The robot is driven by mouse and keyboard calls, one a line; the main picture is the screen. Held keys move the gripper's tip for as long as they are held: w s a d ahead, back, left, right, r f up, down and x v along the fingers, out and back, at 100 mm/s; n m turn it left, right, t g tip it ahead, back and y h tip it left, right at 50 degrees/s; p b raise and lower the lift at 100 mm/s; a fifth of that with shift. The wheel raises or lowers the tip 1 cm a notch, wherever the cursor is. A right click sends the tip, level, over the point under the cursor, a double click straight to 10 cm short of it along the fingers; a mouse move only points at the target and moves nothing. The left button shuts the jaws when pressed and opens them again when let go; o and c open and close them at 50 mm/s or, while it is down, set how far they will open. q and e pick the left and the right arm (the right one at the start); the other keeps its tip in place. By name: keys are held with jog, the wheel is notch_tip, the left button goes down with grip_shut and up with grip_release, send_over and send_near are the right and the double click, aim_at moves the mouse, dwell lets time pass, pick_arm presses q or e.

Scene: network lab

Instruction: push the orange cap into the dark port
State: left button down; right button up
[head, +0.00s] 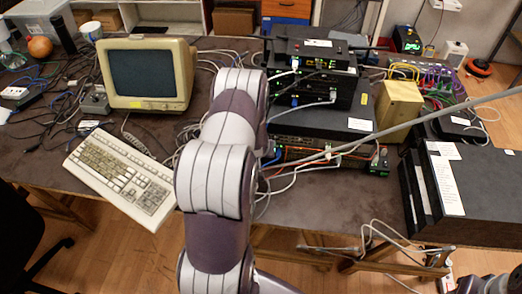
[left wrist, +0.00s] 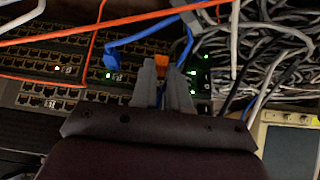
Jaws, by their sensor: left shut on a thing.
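My left gripper (left wrist: 168,80) shows in the left wrist view, its two grey fingers closed around a small orange cap (left wrist: 162,67). The cap sticks out between the fingertips, in front of network switches with rows of ports (left wrist: 45,62). A gap between cap and switch face cannot be judged. I cannot pick out the dark port; the fingers and cables cover part of the switch face. In the head view my left arm reaches up the middle and hides its gripper.
Blue cables (left wrist: 150,38) and an orange cable (left wrist: 100,22) run close around the left fingers. A tangle of grey cables (left wrist: 265,50) lies to the right. In the head view a monitor (head: 147,73) and keyboard (head: 121,176) stand left of the stacked devices (head: 308,55).

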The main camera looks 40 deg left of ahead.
pick_arm(q)
jog(key=shift+w+a, duration=0.15)
jog(key=shift+w, duration=0.15)
dwell(0.4)
jog(key=c, duration=1)
grip_release()
jog(key=shift+c, duration=0.2)
jog(key=shift+s+r, duration=0.1)
jog(key=v, duration=1.2)
jog(key=shift+r, duration=0.2)
jog(key=shift+s, duration=0.15)
jog(key=s+d+r+m+g+h, duration=0.1)
jog(key=s+d, duration=0.4)
jog(key=d, duration=0.6)
jog(key=s+d+r+m+g+h, duration=0.2)
jog(key=s+d+r+m, duration=0.3)
jog(key=d, duration=0.6)
jog(key=shift+s+g+h, duration=0.3)
jog(key=shift+s+g, duration=0.15)
jog(key=shift+g, duration=0.25)
